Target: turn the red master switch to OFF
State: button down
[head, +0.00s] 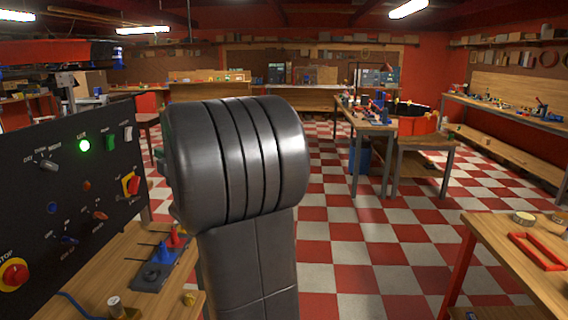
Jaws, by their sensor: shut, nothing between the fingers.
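The red master switch (131,184) appears to be the red handle on a yellow plate at the right edge of the black control panel (60,200), on the left of the head view. Its handle looks roughly upright and slightly tilted; its labels are too small to read. A green lamp (84,145) on the panel is lit. My gripper is not visible; my large grey arm link fills the middle of the view and hides what is behind it. I see nothing touching the switch.
The panel also bears a red stop button (14,273) on yellow, a green rocker (110,141), a white rocker (128,132) and several small knobs. A wooden bench (185,305) below it holds blue and red terminals (165,250). The checkered floor (380,260) at right is open between benches.

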aim_at(133, 183)
jog(key=u, duration=1.05)
jog(key=k, duration=0.1)
